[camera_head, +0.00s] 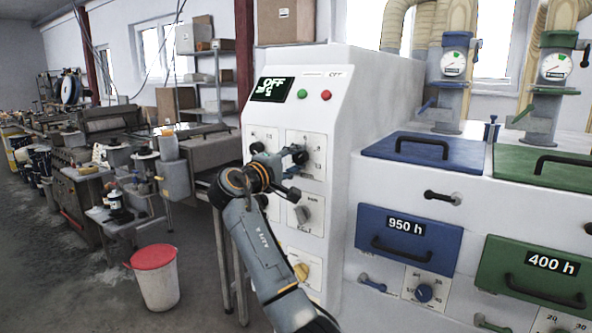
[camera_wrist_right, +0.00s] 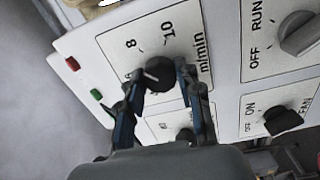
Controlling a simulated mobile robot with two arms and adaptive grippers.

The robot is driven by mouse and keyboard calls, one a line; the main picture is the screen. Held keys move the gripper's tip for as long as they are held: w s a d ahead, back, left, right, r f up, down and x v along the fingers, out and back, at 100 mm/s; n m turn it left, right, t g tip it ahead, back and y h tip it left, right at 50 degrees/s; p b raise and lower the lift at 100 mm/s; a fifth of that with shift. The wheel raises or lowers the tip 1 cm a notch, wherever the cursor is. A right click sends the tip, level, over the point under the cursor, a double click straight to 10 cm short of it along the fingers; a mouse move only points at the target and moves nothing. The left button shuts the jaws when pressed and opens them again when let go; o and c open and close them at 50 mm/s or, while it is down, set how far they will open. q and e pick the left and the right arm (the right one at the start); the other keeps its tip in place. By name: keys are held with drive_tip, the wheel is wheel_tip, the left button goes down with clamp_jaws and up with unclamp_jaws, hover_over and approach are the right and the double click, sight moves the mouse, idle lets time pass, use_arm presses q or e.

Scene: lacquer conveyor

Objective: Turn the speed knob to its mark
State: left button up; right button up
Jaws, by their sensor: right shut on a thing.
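The speed knob (camera_wrist_right: 158,74) is black with a short white line, on a white plate lettered 8, 10 and m/min in the right wrist view. My right gripper (camera_wrist_right: 161,78) is shut on it, one finger on each side. In the head view the knob (camera_head: 300,155) is at the upper right of the white control panel (camera_head: 338,130), and my right gripper (camera_head: 288,160) reaches it from the left. The fingers hide part of the dial, and I cannot make out a target mark. My left gripper is not in view.
A grey OFF/RUN knob (camera_wrist_right: 301,33) and a black fan knob (camera_wrist_right: 283,119) are close by. A red-lidded bucket (camera_head: 156,280) stands on the floor.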

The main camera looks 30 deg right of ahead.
drive_tip(key=m+b, duration=0.2)
drive_tip(key=m, duration=0.2)
drive_tip(key=shift+f, duration=0.15)
drive_tip(key=m+b, duration=0.2)
drive_tip(key=m, duration=0.1)
drive_tip(key=shift+m, duration=0.3)
drive_tip(key=m+b, duration=0.1)
drive_tip(key=m, duration=0.2)
drive_tip(key=shift+m+b, duration=0.3)
drive_tip(key=shift+b, duration=0.1)
drive_tip(key=shift+m+b, duration=0.5)
drive_tip(key=shift+m, duration=1.2)
drive_tip(key=o, duration=1.2)
drive_tip(key=shift+c, duration=0.2)
drive_tip(key=shift+a, duration=0.1)
